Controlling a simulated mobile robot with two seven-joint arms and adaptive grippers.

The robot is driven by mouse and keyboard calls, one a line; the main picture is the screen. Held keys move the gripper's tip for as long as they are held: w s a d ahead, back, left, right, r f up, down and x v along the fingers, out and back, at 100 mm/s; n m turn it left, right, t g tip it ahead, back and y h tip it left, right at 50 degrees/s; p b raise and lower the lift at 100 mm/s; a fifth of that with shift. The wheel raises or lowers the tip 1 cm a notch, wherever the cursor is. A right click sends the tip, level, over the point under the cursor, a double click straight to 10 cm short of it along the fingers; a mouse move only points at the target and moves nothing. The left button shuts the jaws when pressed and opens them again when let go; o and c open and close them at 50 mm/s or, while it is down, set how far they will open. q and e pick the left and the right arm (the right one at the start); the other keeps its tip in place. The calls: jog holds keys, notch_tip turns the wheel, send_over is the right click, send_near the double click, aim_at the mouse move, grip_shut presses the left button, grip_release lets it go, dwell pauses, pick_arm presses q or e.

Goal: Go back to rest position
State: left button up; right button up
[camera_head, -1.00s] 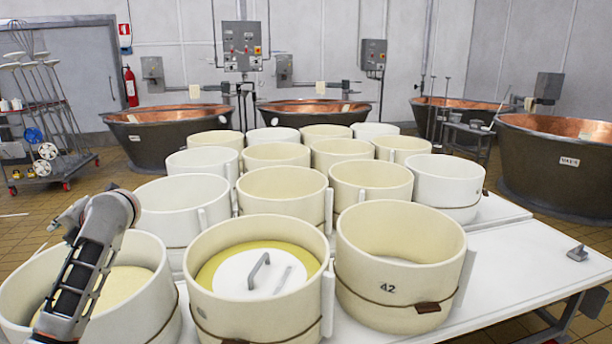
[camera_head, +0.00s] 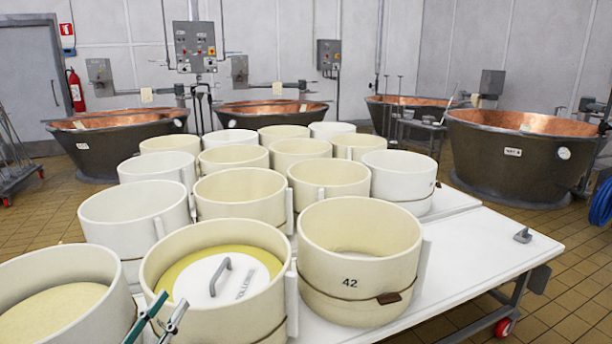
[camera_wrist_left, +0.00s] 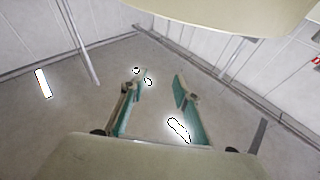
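My left gripper (camera_head: 174,298) shows only as two thin teal fingers at the bottom of the head view, in front of the nearest moulds. In the left wrist view its fingers (camera_wrist_left: 157,78) stand apart with nothing between them, over a grey surface, so it is open and empty. The cream mould with a white handled lid (camera_head: 208,282) on its yellow content is just behind the fingers in the head view. I cannot tell whether they touch it. My right gripper is out of view.
Several cream and white moulds crowd the white table (camera_head: 470,245); its right side is mostly bare, with a small metal piece (camera_head: 523,235). Mould 42 (camera_head: 350,300) stands front centre. Copper vats (camera_head: 520,165) line the back. A blue hose (camera_head: 601,203) is at the right edge.

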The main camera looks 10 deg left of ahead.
pick_arm(q)
jog(key=s+d+f+m+g, duration=0.25)
jog(key=s+f+g, duration=0.2)
jog(key=f, duration=0.55)
jog(key=s+d+f+m+g, duration=0.25)
jog(key=s+d+f, duration=0.2)
jog(key=f, duration=0.55)
jog(key=s+a+f+m+g+y, duration=0.2)
jog(key=s+f+g, duration=0.3)
jog(key=s+f, duration=0.75)
jog(key=d+r+n+t+p, duration=0.1)
jog(key=d+r+n+p, duration=0.3)
jog(key=d, duration=0.7)
jog(key=shift+w+d+r+n+p, duration=0.35)
jog(key=shift+r+n, duration=0.3)
jog(key=shift+n, duration=0.35)
